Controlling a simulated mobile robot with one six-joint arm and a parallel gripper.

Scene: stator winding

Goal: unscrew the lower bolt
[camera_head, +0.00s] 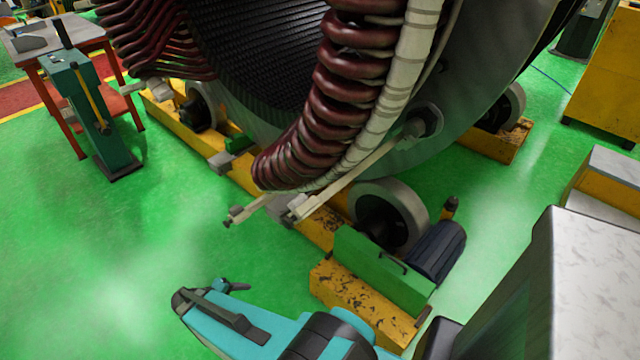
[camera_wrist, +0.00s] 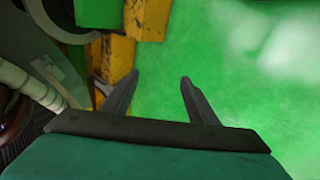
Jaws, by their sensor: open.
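Below the red coils (camera_head: 340,90), a pale bar (camera_head: 262,203) ends in a small bolt-like tip (camera_head: 228,220). A second pale bar (camera_head: 350,172) ends in a clamp-like piece (camera_head: 297,208). I cannot tell for sure which fastener is the lower bolt. My teal arm lies below and in front of them in the head view, apart from both bar ends. In the wrist view, my gripper (camera_wrist: 160,80) is open, with green floor between its fingertips and nothing held. A small grey piece (camera_wrist: 99,87) shows just left of the left finger. No bolt is clear there.
Yellow support beams (camera_head: 325,228) and a roller (camera_head: 390,212) stand under the large stator. A green block (camera_head: 385,270) and dark motor (camera_head: 437,252) sit at right. A green stand (camera_head: 95,125) is far left. Green floor (camera_head: 130,250) is clear at left.

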